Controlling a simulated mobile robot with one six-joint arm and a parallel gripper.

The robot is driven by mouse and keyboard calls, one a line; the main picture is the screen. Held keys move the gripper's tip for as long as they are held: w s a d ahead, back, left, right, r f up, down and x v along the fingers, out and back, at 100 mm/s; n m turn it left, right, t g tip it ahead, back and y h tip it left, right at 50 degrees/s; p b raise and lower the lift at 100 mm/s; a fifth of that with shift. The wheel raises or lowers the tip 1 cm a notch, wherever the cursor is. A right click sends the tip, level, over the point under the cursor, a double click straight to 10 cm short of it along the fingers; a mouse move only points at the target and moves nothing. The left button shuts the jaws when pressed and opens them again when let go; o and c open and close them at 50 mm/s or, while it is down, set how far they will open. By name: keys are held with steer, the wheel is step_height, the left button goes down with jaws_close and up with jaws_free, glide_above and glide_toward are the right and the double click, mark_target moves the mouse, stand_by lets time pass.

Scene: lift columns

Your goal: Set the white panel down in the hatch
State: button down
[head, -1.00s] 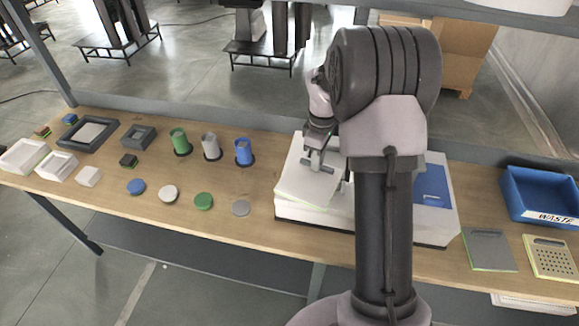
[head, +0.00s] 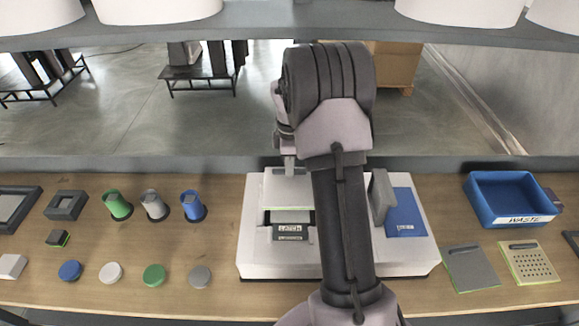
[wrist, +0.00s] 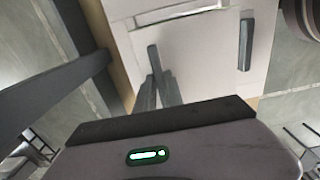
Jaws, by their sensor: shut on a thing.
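The white panel (head: 285,192), with a green front edge, is over the left part of the white machine (head: 262,262) in the head view. My gripper (head: 290,170) is shut on the panel from above, mostly hidden behind my arm. In the wrist view the fingers (wrist: 158,90) close on a dark upright grip on the white panel (wrist: 200,65). The dark hatch opening (head: 291,217) shows just in front of the panel's green edge, above a plate marked LATCH. The rest of the hatch is hidden, and I cannot tell the panel's height above it.
A grey piece (head: 381,196) stands tilted beside a blue panel (head: 405,212) on the machine's right. A blue WASTE bin (head: 510,219), a grey plate (head: 471,268) and a perforated plate (head: 528,262) are at right. Cups and discs stand at left.

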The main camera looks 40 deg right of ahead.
mark_target(290, 180)
steer(key=shift+w, duration=0.15)
steer(key=shift+s+f+b, duration=0.15)
steer(key=shift+s+b, duration=0.1)
steer(key=shift+b, duration=0.05)
step_height(290, 180, down, 4)
steer(key=b, duration=0.4)
steer(key=shift+s+a, duration=0.15)
steer(key=shift+s+f, duration=0.1)
steer(key=shift+f, duration=0.55)
stand_by(0.3)
steer(key=shift+f, duration=0.6)
stand_by(1.2)
steer(key=c, duration=1.4)
jaws_free()
